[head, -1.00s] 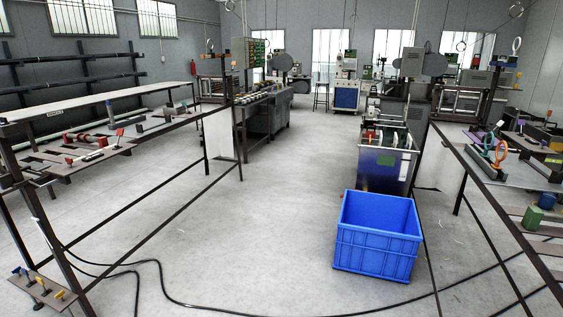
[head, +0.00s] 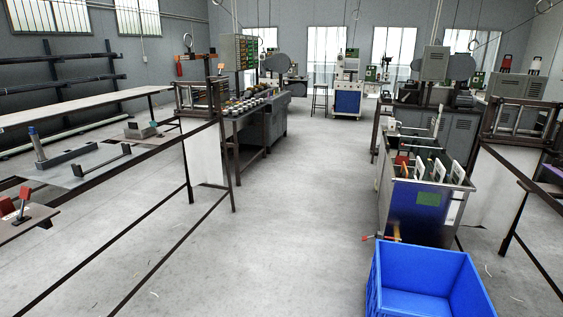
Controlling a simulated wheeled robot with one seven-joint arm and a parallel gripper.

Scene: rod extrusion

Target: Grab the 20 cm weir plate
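Several upright plates stand in a row in the open top of a metal tank (head: 455,214) at right of centre in the head view. They include a white-edged plate (head: 457,173) and another pale plate (head: 438,170) with dark faces. Something red (head: 401,160) shows at the left of the row. I cannot tell which of these, if any, is the 20 cm weir plate, as no size marking is readable. My gripper is not in the frame.
A blue crate (head: 430,302) stands on the floor in front of the tank, and looks empty. Long work tables with tools line the left, with a dark rail (head: 105,175) along them. A machine bench (head: 262,125) stands further back. The central floor (head: 300,220) is clear.

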